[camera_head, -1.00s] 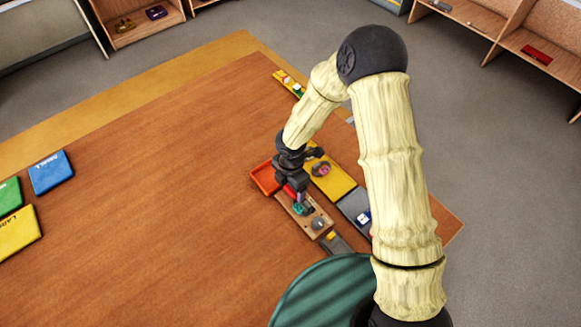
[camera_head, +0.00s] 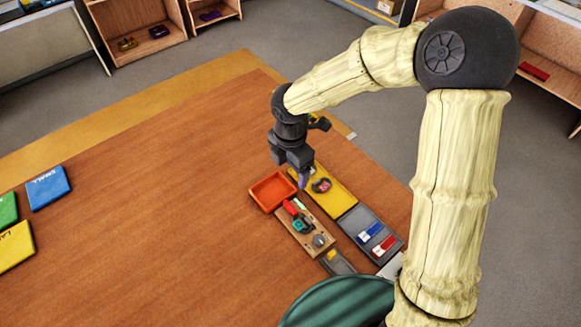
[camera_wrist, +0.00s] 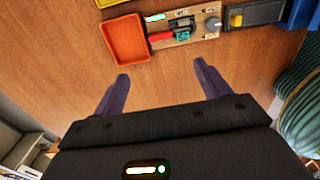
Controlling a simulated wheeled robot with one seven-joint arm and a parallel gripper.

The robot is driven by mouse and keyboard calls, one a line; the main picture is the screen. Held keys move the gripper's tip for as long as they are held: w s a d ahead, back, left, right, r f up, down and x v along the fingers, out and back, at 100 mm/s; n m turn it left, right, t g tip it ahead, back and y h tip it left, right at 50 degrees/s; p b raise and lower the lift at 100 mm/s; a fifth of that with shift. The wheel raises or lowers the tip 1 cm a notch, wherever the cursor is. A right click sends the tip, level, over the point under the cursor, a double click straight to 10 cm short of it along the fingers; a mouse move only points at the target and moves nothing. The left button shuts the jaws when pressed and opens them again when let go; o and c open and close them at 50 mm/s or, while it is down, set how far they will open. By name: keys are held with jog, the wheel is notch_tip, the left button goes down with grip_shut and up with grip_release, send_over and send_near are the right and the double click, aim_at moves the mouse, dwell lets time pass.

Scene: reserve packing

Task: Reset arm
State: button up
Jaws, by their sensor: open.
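My arm stands raised and bent at the right of the head view. My gripper (camera_head: 299,173) hangs above the table near the orange tray. In the wrist view my gripper (camera_wrist: 160,90) is open, with two dark purple fingers wide apart and nothing between them. The orange tray (camera_head: 272,190) lies apart from the fingers; it also shows at the top of the wrist view (camera_wrist: 125,38). Next to it is a wooden board (camera_head: 314,241) holding a red piece, a teal piece and a grey knob.
A yellow tray (camera_head: 333,197) and a grey tray (camera_head: 387,243) with blue and red items lie beside the board. A small grey tray (camera_head: 338,264) holds a yellow piece. Blue (camera_head: 48,187) and yellow (camera_head: 15,246) panels lie at left. The table middle is clear.

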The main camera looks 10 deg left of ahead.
dwell(0.5)
jog(key=s+d+r+m+t+b, duration=0.1)
jog(key=s+d+m, duration=0.2)
jog(key=d+m, duration=0.9)
jog(key=s+d+r+m+t+b, duration=0.1)
jog(key=s+d+m, duration=0.3)
jog(key=d+m, duration=0.8)
jog(key=m, duration=0.4)
jog(key=shift+d+r+t, duration=0.25)
jog(key=shift+d+t, duration=0.05)
jog(key=shift+d, duration=0.05)
